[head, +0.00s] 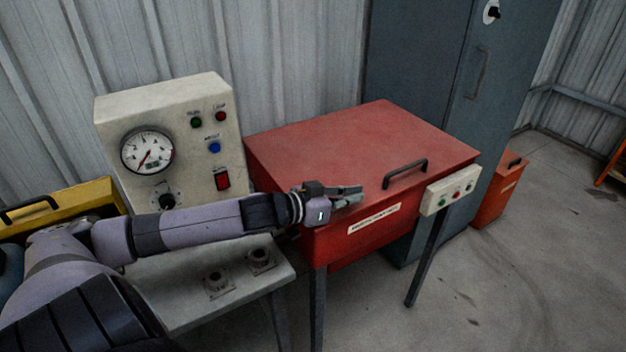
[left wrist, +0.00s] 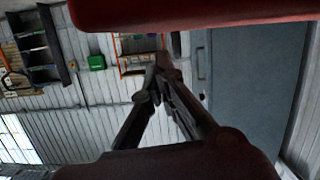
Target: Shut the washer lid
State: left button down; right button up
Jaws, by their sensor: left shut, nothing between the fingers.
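The red parts washer (head: 345,245) stands on dark legs. Its red lid (head: 350,140) lies flat over the body, with a black handle (head: 405,173) near the front edge. I see no clear gap under it, but my gripper hides part of the front-left edge. My left gripper (head: 358,192) is shut and empty at that front edge, left of the handle; I cannot tell whether it touches. In the left wrist view the closed fingers (left wrist: 164,68) point away from the camera, and a red edge (left wrist: 200,12) crosses the top. My right gripper is not in view.
A small button box (head: 450,190) is on the washer's front right. A blue-grey cabinet (head: 425,60) stands behind. Floor at right (head: 530,270) is clear.

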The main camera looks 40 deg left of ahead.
pick_arm(q)
notch_tip(320, 180, up, 3)
jog(key=shift+f+p, duration=0.15)
jog(key=shift+p, duration=0.45)
jog(key=shift+s+a+f+b, duration=0.15)
jog(key=shift+s+b, duration=0.1)
jog(key=shift+s, duration=0.25)
jog(key=shift+s+a+f+b, duration=0.1)
jog(key=shift+s+b, duration=0.1)
jog(key=shift+s, duration=0.3)
jog(key=shift+s+a+r, duration=0.1)
jog(key=shift+s+r, duration=0.05)
jog(key=shift+s, duration=0.15)
jog(key=shift+p+v, duration=0.3)
jog(key=shift+v, duration=0.8)
jog(key=shift+r+p+v, duration=0.2)
jog(key=shift+p+v, duration=0.8)
jog(key=shift+v, duration=1.55)
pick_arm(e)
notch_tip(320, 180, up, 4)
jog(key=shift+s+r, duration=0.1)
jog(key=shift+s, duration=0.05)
